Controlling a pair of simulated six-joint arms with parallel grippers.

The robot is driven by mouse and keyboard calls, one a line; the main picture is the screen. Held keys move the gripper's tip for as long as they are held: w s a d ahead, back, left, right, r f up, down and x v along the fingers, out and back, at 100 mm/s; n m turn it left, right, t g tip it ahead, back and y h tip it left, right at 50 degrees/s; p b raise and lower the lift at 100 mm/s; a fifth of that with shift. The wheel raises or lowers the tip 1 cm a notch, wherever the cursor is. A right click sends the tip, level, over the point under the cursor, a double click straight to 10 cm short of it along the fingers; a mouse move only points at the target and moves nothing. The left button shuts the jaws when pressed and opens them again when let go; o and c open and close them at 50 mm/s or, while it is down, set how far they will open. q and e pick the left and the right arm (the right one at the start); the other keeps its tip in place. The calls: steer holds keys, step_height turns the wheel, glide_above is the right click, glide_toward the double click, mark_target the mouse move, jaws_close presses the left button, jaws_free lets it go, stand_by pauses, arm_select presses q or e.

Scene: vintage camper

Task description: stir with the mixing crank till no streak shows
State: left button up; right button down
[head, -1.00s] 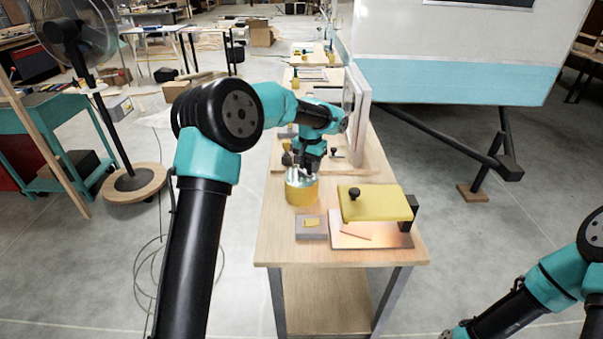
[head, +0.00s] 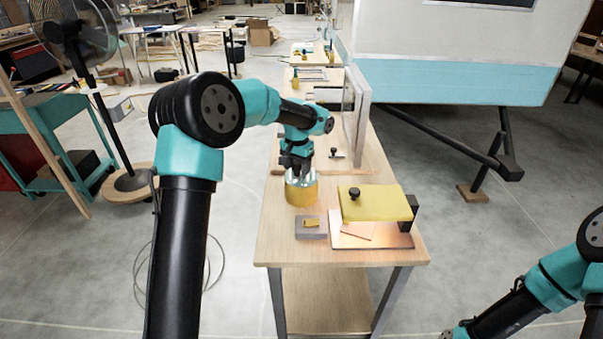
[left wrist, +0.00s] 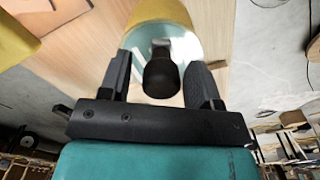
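The mixing pot (head: 301,195), yellow below with a pale shiny upper part, stands on the workbench. It also shows in the left wrist view (left wrist: 160,12). The mixing crank's black knob (left wrist: 161,75) stands up over the pot on a metal stem. My left gripper (head: 296,170) is directly above the pot. In the left wrist view its fingers (left wrist: 160,84) are spread on either side of the knob, with visible gaps. The pot's contents and any streaks are hidden. My right arm's end (head: 456,333) is at the bottom edge, its fingers not clearly shown.
A yellow plate with a black knob (head: 376,205) sits over a copper-coloured sheet (head: 385,240) to the right of the pot. A grey block (head: 311,232) with a small yellow piece lies in front. An upright pale panel (head: 357,115) stands behind on the bench (head: 285,253).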

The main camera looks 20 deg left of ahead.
stand_by(0.4)
arm_select(q)
steer(key=shift+r, duration=2.5)
step_height(320, 180, up, 17)
steer(key=shift+r, duration=0.2)
